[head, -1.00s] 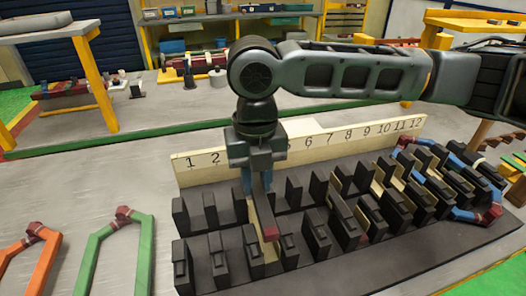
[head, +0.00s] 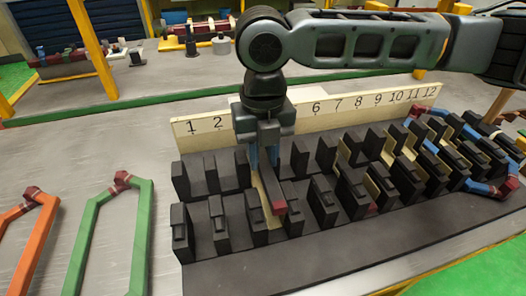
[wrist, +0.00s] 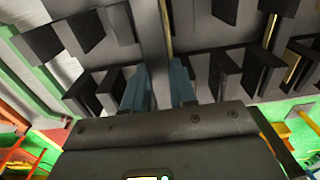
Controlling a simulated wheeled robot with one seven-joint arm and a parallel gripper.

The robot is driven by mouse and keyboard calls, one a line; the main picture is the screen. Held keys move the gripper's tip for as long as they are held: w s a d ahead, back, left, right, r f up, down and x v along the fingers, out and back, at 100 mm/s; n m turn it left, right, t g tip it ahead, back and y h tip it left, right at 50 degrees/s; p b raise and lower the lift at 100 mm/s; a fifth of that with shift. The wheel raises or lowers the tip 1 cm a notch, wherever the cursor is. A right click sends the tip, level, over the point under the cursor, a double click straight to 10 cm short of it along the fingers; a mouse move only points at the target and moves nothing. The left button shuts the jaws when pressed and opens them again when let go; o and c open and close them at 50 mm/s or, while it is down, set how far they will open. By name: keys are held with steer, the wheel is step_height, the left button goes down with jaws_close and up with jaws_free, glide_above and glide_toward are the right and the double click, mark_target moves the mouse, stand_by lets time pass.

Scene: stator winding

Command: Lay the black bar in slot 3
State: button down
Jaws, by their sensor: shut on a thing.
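My gripper (head: 264,160) is shut on a dark bar (head: 266,183) with a red near end, the black bar. The bar lies lengthwise over the third gap from the left between the black teeth of the stator block (head: 300,251). A pale liner shows beside the bar in that gap. I cannot tell how deep the bar sits. My gripper hides labels 3 to 5 on the number board (head: 330,125). In the wrist view the two blue-grey fingers (wrist: 160,88) stand on either side of the bar (wrist: 152,35).
Blue and red coil parts (head: 480,187) are at the block's right end. Dark teeth stand close around my gripper on both sides.

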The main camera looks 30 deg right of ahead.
steer(key=shift+f+b, duration=2.15)
steer(key=shift+f, duration=1.6)
stand_by(0.3)
steer(key=c, duration=0.8)
jaws_free()
steer(key=shift+r, duration=0.15)
steer(key=shift+r+p, duration=0.35)
steer(key=shift+p, duration=0.1)
steer(key=shift+r+p, duration=0.4)
steer(key=shift+r, duration=0.05)
step_height(320, 180, up, 7)
steer(key=p, duration=0.5)
steer(key=shift+r+p, duration=0.1)
steer(key=shift+p, duration=0.3)
